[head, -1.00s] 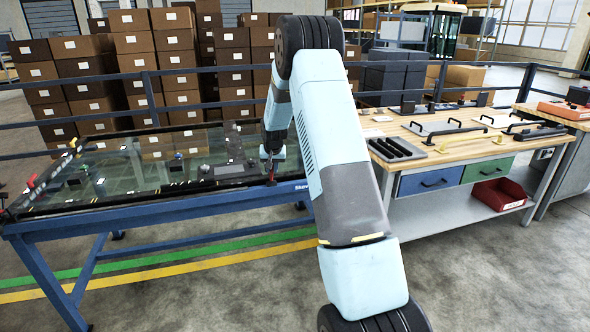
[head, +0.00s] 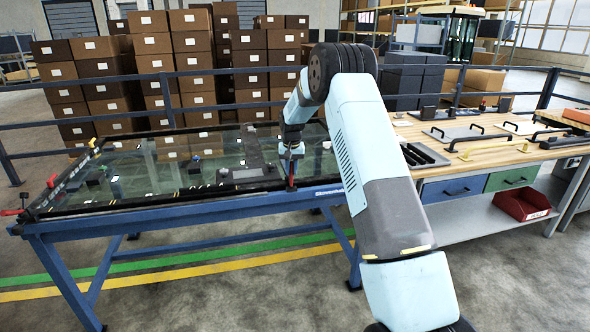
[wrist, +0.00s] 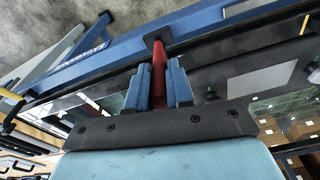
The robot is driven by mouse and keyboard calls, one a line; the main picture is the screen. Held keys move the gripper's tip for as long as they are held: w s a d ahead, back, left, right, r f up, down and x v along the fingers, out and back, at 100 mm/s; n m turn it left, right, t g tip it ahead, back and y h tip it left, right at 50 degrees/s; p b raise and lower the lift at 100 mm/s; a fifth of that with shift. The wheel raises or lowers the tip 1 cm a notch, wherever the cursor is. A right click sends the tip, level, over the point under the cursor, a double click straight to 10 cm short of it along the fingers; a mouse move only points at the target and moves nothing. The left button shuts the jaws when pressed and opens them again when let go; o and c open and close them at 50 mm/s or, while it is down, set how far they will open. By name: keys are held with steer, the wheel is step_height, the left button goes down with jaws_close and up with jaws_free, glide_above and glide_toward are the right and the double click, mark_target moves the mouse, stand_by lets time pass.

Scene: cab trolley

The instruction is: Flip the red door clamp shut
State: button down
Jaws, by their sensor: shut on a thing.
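The red door clamp (head: 291,183) is at the front edge of the glass door lying on the blue trolley frame, near its right end. In the wrist view the red lever (wrist: 158,66) runs between the two blue fingers, with its far end at a dark mount beside the blue rail. My gripper (head: 290,168) is at the clamp, and in the wrist view my gripper (wrist: 159,84) is shut on the lever. The lower part of the lever is hidden between the fingers. The lever looks upright in the head view.
The glass door (head: 150,175) lies flat on the blue trolley (head: 180,215). More red handles (head: 52,181) show at its left end. A workbench (head: 480,160) with handles and a red bin (head: 523,200) stands to the right. A railing and stacked boxes are behind. The front floor is clear.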

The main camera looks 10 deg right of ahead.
steer(key=c, duration=1.4)
jaws_free()
steer(key=shift+w+f, duration=0.1)
steer(key=shift+o, duration=0.6)
steer(key=shift+w+f, duration=0.1)
steer(key=shift+o, duration=1.3)
step_height(320, 180, up, 14)
steer(key=s, duration=0.1)
steer(key=shift+s+f, duration=0.15)
steer(key=shift+s, duration=0.25)
steer(key=shift+a, duration=0.1)
